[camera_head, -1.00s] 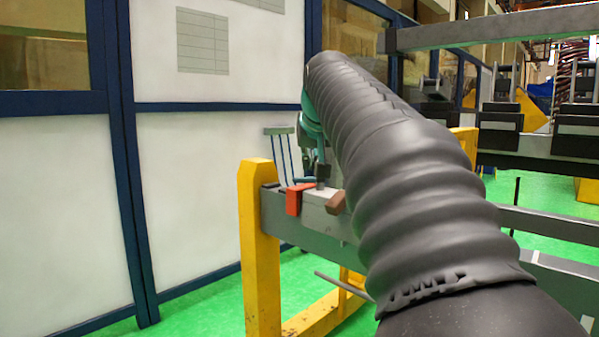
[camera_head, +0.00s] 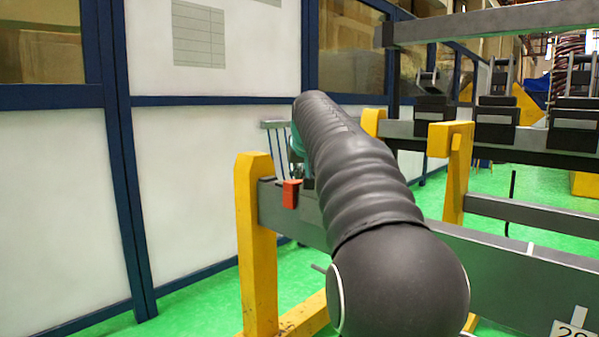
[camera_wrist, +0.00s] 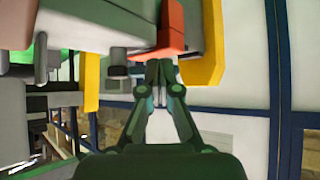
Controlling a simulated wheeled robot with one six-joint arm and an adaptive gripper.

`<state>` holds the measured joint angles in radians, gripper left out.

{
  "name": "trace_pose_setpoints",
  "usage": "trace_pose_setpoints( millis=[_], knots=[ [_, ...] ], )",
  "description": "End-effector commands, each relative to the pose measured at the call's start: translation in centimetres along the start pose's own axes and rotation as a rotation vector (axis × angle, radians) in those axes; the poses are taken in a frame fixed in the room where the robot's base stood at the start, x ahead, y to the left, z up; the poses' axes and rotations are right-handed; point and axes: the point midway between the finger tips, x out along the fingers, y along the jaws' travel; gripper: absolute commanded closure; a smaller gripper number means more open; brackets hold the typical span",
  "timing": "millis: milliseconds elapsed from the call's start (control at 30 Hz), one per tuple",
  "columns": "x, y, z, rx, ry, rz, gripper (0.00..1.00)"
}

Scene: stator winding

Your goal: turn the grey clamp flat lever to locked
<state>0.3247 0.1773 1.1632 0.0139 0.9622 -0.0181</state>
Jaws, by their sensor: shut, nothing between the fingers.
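My gripper (camera_wrist: 158,72) is shut and empty in the wrist view. Its fingertips are just below the red block (camera_wrist: 171,30), close to it; I cannot tell whether they touch. A grey block (camera_wrist: 98,22) sits beside the red block, with a dark grey cylinder (camera_wrist: 118,62) under it. I cannot tell for sure which grey part is the clamp's flat lever, or its position. In the head view the red block (camera_head: 291,194) shows at the left end of the grey beam (camera_head: 312,206). My arm hides the gripper and most of the clamp area there.
A yellow post (camera_head: 255,235) stands at the beam's left end, and another yellow post (camera_head: 455,175) farther right. A white wall panel with blue frames (camera_head: 120,150) stands behind on the left. Black fixtures (camera_head: 496,122) sit on a rear beam. Green floor lies open at the left.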

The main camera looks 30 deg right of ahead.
Motion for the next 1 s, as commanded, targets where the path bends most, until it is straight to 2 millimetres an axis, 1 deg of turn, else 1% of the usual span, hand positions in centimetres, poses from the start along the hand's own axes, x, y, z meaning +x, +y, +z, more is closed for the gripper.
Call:
trace_pose_setpoints(
  millis=[267,300,467,1000],
  knots=[
    [0.1,0.0,0.0,0.000,-0.001,0.000,1.00],
    [-0.1,-0.9,0.1,-0.003,0.000,-0.001,1.00],
    [0.1,0.2,-0.1,0.009,-0.001,0.011,1.00],
    [0.5,0.8,-0.4,0.075,-0.002,0.083,1.00]
  ],
)
